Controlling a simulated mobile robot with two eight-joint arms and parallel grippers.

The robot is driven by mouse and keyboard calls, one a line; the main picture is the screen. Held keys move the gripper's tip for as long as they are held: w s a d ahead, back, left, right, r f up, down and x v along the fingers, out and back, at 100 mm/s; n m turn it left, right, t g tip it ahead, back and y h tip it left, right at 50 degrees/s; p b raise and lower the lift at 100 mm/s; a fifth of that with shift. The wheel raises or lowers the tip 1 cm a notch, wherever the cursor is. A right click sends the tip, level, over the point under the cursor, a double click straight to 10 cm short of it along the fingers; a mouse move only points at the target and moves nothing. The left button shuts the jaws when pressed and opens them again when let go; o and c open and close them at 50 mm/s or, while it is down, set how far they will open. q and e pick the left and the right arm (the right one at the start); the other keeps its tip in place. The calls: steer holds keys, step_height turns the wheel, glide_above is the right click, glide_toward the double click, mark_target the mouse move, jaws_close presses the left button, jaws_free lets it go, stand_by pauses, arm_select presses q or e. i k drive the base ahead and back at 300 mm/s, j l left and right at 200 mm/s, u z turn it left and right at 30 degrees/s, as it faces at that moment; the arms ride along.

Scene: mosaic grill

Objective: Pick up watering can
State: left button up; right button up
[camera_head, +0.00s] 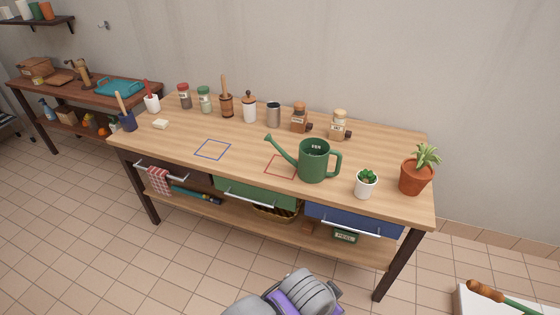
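A green watering can (313,161) stands upright on the wooden table, right of the middle and near the front edge. Its spout points left, over a red square outline (277,168) on the tabletop, and its handle (337,162) is on the right. Neither of my grippers shows in the head view, so whether they are open or shut is hidden.
A small white pot with a succulent (366,184) and a terracotta pot (414,177) stand right of the can. Jars, grinders and a metal cup (273,114) line the back. A blue square outline (212,149) lies on clear tabletop. Drawers (256,192) sit below.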

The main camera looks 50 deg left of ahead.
mark_target(313, 163)
steer(key=u, duration=1.5)
steer(key=i+l+u, duration=0.4)
steer(key=i, duration=0.25)
steer(key=i+l+u, duration=0.4)
steer(key=i+l, duration=0.15)
steer(key=l, duration=0.25)
